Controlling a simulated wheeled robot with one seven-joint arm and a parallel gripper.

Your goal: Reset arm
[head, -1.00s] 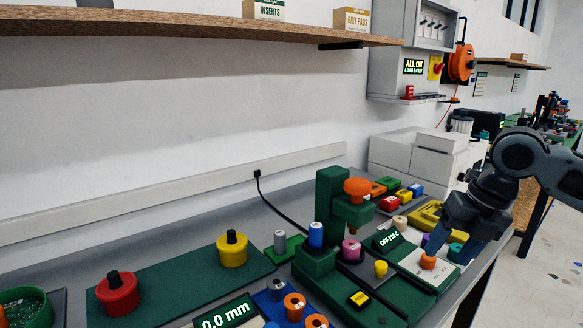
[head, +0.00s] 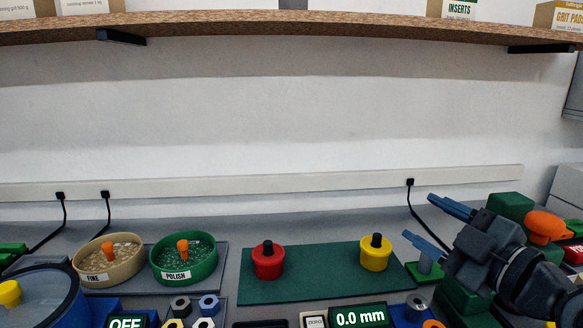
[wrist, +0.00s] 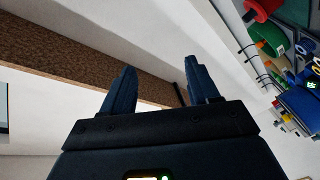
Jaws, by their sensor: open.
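My gripper (head: 437,225) is at the right of the head view, raised above the bench and pointing up and to the left. Its two blue fingers are spread apart with nothing between them. In the wrist view my gripper (wrist: 155,88) also shows open and empty, with the wall and shelf beyond its fingers. My arm hides part of the green press-like device (head: 508,208) with the orange knob behind it.
A green mat (head: 325,283) holds a red pot (head: 268,262) and a yellow pot (head: 375,254). A tan bowl (head: 108,262) and a green bowl (head: 184,260) stand left. A long shelf (head: 250,27) overhangs the bench.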

